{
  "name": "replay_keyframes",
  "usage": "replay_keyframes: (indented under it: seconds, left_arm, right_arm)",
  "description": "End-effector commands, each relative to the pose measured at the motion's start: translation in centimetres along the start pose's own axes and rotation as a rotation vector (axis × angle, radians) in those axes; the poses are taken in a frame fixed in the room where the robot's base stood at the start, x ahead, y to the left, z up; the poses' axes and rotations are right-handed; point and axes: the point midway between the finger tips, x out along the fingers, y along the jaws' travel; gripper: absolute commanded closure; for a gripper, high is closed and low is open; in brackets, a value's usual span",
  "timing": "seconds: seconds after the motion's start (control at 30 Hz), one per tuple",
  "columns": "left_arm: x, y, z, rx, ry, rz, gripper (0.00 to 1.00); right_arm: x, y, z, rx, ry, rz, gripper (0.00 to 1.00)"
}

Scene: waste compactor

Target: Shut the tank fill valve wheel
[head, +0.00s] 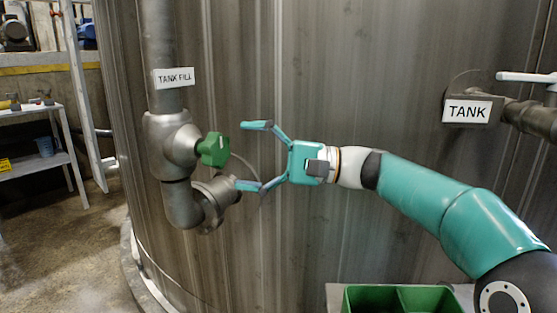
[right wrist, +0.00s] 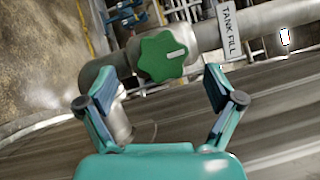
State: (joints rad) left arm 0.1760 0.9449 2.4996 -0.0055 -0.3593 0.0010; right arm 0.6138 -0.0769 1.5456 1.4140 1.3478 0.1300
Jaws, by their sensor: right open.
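The tank fill valve wheel (head: 213,150) is a small green lobed knob on the side of a grey valve body (head: 172,143), below a "TANK FILL" label (head: 174,77). My right gripper (head: 248,155) is open and empty just to the right of the wheel, its fingers pointing at it. In the right wrist view the wheel (right wrist: 162,56) shows between and beyond the two spread fingertips (right wrist: 160,85), with a white mark on its face. The fingers appear apart from the wheel. My left gripper is not in view.
The large metal tank (head: 330,70) stands close behind the arm. A "TANK" label (head: 467,111) and a white-handled valve (head: 527,78) are at the right. A green bin (head: 405,300) is at the bottom. A grey shelf (head: 35,165) stands left, with open floor before it.

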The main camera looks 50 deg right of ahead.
Motion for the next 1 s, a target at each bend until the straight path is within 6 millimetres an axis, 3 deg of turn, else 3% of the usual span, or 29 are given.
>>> replay_keyframes:
  seconds: [0.2,0.4,1.0]
  left_arm:
    - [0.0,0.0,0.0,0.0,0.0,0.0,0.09]
    - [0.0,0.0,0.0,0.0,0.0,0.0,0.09]
    - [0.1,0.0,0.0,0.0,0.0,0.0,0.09]
  right_arm:
    - [-4.2,0.1,-0.1,0.001,0.005,0.0,0.09]
    - [-6.2,0.1,0.0,0.001,0.001,0.001,0.09]
    - [-6.5,0.1,0.0,0.001,-0.002,0.001,0.09]
